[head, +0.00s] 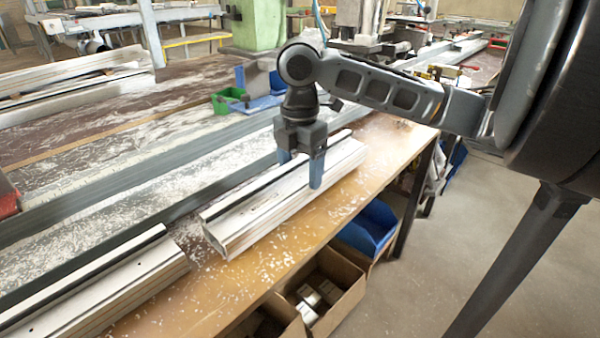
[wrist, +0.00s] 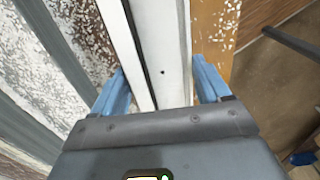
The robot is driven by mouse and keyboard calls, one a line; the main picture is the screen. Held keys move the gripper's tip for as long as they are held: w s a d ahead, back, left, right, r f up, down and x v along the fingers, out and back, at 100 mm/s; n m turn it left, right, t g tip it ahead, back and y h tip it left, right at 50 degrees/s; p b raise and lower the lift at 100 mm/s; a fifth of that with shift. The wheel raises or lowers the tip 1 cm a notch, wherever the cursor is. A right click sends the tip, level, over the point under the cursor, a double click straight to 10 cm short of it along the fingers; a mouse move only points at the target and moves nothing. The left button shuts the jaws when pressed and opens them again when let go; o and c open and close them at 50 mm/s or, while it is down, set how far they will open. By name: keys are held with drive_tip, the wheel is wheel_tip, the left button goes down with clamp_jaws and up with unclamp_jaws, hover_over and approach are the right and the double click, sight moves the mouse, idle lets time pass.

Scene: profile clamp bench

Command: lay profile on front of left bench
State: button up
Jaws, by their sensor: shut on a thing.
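A white hollow profile (head: 235,222) with a black strip lies lengthwise along the wooden front of the bench (head: 200,305). It appears to rest on the bench top, though I cannot tell if there is a small gap beneath it. My gripper (head: 300,168) points down with its blue fingers on either side of the profile, shut on it toward its far end. In the wrist view the profile (wrist: 172,55) runs between the two fingers of my gripper (wrist: 162,88). Part of the profile is hidden behind the fingers.
A second white profile (head: 110,290) lies at the front left, a short gap from the held one. A grey rail (head: 150,205) runs behind both. Green and blue bins (head: 228,101) stand farther back. Cardboard boxes (head: 335,290) and a blue bin (head: 368,232) sit below the bench edge.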

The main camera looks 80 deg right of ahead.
sight(300, 176)
drive_tip(key=shift+f, duration=0.6)
drive_tip(key=o, duration=1.4)
drive_tip(key=shift+f, duration=0.1)
drive_tip(key=shift+o, duration=0.2)
wheel_tip(300, 176, up, 12)
drive_tip(key=p, duration=0.1)
